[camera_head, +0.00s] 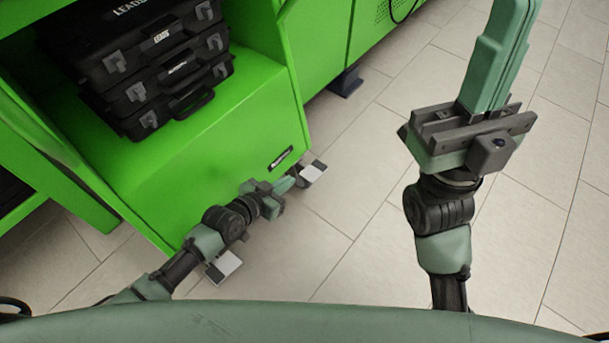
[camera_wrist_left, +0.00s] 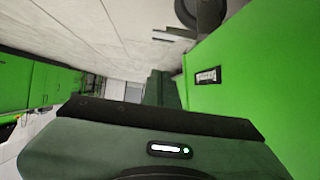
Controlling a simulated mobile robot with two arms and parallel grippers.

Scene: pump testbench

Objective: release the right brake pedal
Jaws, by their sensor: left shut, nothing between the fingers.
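Two brake pedals with pale, dark-edged plates stick out low from the green bench in the head view. The right pedal (camera_head: 313,172) is at the bench's far lower corner, and the left pedal (camera_head: 223,267) is nearer me. My left gripper (camera_head: 292,182) is shut and empty, its fingertips close beside the right pedal; I cannot tell if they touch. In the left wrist view the shut fingers (camera_wrist_left: 164,90) point toward a pedal plate (camera_wrist_left: 174,36) by a dark caster wheel (camera_wrist_left: 192,10). My right gripper (camera_head: 500,50) is held up at the right, fingers together, far from the pedals.
The green bench (camera_head: 230,150) carries stacked black cases (camera_head: 165,75) on its shelf. Its side panel (camera_wrist_left: 250,70) stands close beside the left fingers in the wrist view. The tiled floor (camera_head: 350,215) between my arms is clear.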

